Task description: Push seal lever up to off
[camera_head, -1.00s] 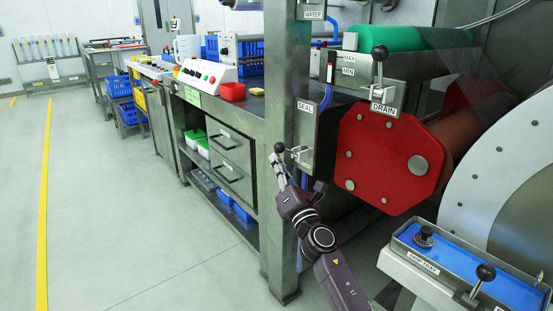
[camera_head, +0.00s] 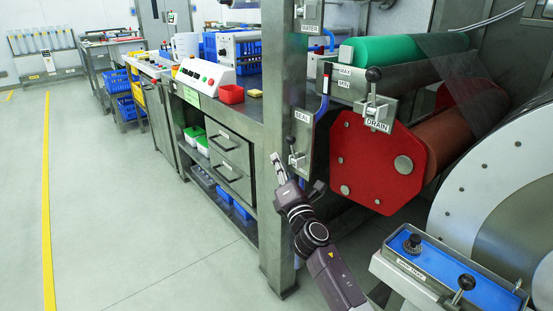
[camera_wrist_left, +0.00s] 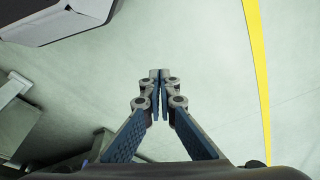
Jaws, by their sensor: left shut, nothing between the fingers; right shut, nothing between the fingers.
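The seal lever (camera_head: 290,141) has a black knob and sits on the grey post plate below the SEAL label (camera_head: 302,117). Its knob points up, above its metal bracket (camera_head: 297,160). My right gripper (camera_head: 276,158) is shut and empty. Its tips are just left of the bracket and a little below the knob, with a small gap in the picture; depth is hard to judge. My left gripper (camera_wrist_left: 157,76) is shut and empty above the pale floor in the left wrist view; it is not in the head view.
The drain lever (camera_head: 374,90) stands upright to the right, near a red plate (camera_head: 370,160) and green roller (camera_head: 400,48). A steel post (camera_head: 287,75) stands behind my right gripper. A drip tray (camera_head: 440,275) is at lower right. The floor on the left is clear.

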